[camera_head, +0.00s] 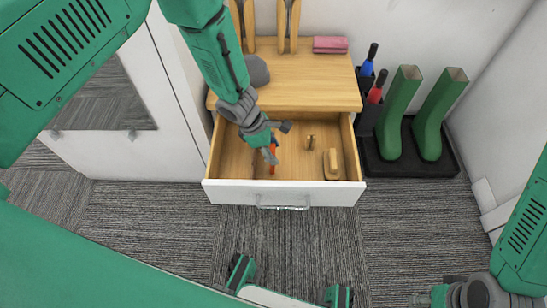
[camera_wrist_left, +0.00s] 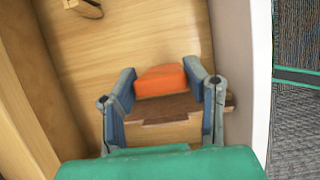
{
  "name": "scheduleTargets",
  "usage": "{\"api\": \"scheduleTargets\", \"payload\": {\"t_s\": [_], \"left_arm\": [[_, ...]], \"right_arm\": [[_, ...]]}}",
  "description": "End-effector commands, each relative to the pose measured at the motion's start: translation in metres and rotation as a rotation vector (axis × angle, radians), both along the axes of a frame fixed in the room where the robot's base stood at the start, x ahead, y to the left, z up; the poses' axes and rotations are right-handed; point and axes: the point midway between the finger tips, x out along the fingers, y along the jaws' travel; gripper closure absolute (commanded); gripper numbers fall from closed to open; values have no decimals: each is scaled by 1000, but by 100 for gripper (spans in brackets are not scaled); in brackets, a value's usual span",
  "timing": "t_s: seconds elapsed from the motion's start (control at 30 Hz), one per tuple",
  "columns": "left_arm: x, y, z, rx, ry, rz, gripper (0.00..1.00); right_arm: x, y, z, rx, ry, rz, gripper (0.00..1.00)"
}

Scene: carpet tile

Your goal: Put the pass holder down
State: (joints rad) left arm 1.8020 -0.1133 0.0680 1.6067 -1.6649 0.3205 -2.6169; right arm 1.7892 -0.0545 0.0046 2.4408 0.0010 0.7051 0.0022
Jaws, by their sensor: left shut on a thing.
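The pass holder appears to be the orange thing (camera_head: 272,149) at my left gripper (camera_head: 269,153), inside the open drawer (camera_head: 228,186). In the left wrist view, the orange piece (camera_wrist_left: 161,80) sits between the two fingers of my left gripper (camera_wrist_left: 162,98), which is shut on it. A brown, notched piece (camera_wrist_left: 172,108) shows just below the orange one; I cannot tell whether it is part of it. I cannot tell whether the holder touches the drawer floor. My right wrist (camera_head: 443,295) is at the bottom right; its fingers are not clear.
A wooden block (camera_head: 332,163) and a small wooden item (camera_head: 310,141) lie in the drawer's right half. Above is a wooden top with a pink block (camera_head: 330,44) and a grey object (camera_head: 256,71). Green boots (camera_head: 398,118) stand on a black tray (camera_head: 398,169) to the right.

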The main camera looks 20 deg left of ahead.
Motion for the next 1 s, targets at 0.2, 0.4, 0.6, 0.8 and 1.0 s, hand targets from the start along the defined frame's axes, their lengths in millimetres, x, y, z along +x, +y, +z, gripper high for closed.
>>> {"api": "scheduleTargets", "payload": {"t_s": [0.2,0.4,0.6,0.8,1.0], "left_arm": [[-1,1,-32,-2,3,4,77],[-1,1,-30,0,2,2,80],[-1,1,-32,0,2,2,38],[-1,1,-32,0,2,2,38],[0,2,-26,1,1,3,38]], "right_arm": [[0,0,-13,0,0,0,60],[0,0,-12,0,0,0,60],[0,0,-13,0,0,0,60],[0,0,-13,0,0,0,60],[0,0,-9,0,0,0,60]]}}
